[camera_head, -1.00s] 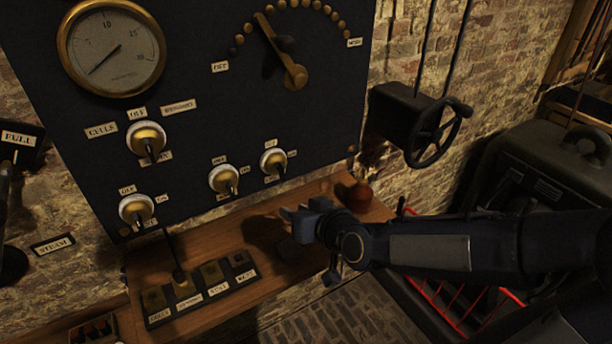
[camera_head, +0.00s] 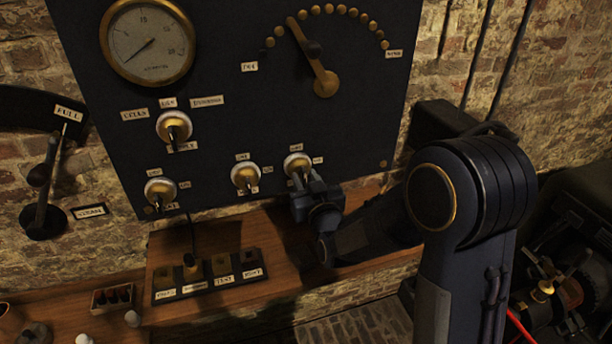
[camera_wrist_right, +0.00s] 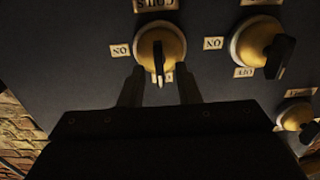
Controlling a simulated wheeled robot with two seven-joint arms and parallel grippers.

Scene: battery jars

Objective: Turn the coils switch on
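The coils switch (camera_head: 298,165) is a brass and white knob with a dark lever, at the lower right of the black panel (camera_head: 340,120). The wrist view shows it upside down (camera_wrist_right: 160,45), with a COILS label above it, an ON label to its left and a partly hidden label below. Its lever stands upright in that picture, toward the hidden label. My right gripper (camera_wrist_right: 159,88) is open, with one finger on each side of the lever and gaps showing. In the head view the right gripper (camera_head: 308,195) covers the switch's lower part. My left gripper is out of view.
Similar switches stand at the left (camera_head: 246,177), far left (camera_head: 160,191) and above (camera_head: 174,127). A wooden shelf (camera_head: 230,235) below holds a labelled key block (camera_head: 210,280). A FULL lever (camera_head: 47,175) is on the left wall. A dark wall box (camera_head: 440,117) is at the right.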

